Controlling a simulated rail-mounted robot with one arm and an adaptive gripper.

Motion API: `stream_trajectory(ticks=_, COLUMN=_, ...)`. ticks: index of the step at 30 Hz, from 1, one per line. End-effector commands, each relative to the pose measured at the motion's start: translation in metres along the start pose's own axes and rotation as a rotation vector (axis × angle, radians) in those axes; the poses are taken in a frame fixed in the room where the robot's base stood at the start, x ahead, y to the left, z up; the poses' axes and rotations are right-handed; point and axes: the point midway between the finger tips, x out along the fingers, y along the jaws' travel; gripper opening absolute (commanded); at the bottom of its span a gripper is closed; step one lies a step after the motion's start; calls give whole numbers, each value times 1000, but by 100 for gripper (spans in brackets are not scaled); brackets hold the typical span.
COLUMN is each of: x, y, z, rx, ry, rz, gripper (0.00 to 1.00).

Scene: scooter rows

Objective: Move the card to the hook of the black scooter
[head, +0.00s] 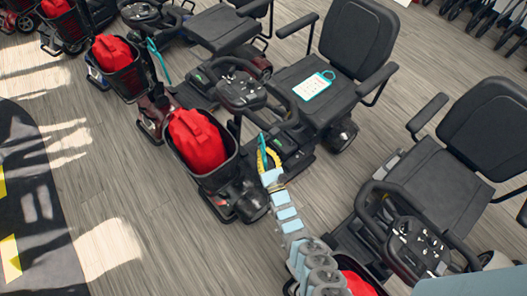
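A white card with a teal border (314,86) lies flat on the seat of the middle scooter (365,40), which looks mostly black. My arm comes up from the bottom, and my gripper (269,160) is low beside this scooter's front column, behind its basket. It is apart from the card, to its lower left. A yellow curved piece and a teal strip (263,146) show at the gripper's end; I cannot tell whether it holds them. The fingers are too small to read. No hook can be made out on the scooter.
Red bags fill the front baskets, one on the middle scooter (197,140) and one on the scooter behind it (113,52). Another black scooter (440,185) stands at right. A teal strap (158,61) hangs at upper left. Wooden floor (110,180) is open at left.

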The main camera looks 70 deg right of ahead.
Motion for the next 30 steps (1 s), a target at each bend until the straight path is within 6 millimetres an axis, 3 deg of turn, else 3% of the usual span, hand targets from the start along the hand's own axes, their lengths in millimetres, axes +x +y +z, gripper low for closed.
stream_trajectory(ticks=12, x=0, y=0, z=0, rx=-1, ry=1, rz=0, gripper=0)
stream_trajectory(ticks=15, x=0, y=0, z=0, rx=-1, ry=1, rz=0, gripper=31)
stream_trajectory(ticks=16, x=0, y=0, z=0, rx=-1, ry=1, rz=0, gripper=37)
stream_trajectory(ticks=30, x=-5, y=1, z=0, rx=-1, ry=0, rz=2, gripper=37)
